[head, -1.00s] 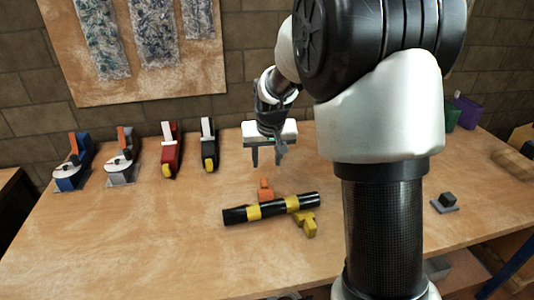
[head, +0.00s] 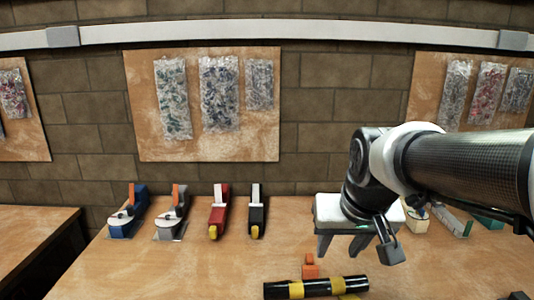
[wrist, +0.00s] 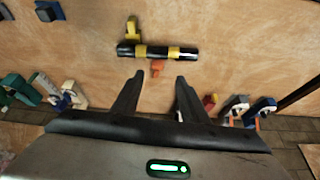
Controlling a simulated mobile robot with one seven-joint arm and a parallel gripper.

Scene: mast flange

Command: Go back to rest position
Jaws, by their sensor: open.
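My gripper (head: 347,246) is open and empty, with its two dark fingers apart above the table. It also shows in the wrist view (wrist: 157,82). A black tube with yellow bands (head: 317,288) lies on the wooden table beyond the fingertips, and it also shows in the wrist view (wrist: 158,52). A small orange block (head: 310,268) is beside the tube. A yellow piece (wrist: 132,28) touches or lies close to the tube's other side. Nothing is between my fingers.
The wooden table (head: 180,275) is clear at its left front. Blue (head: 127,212), grey (head: 172,214), red (head: 219,212) and black (head: 257,212) tools stand along the back. A board with bags (head: 145,100) hangs on the brick wall. A small dark block (wrist: 48,10) lies apart.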

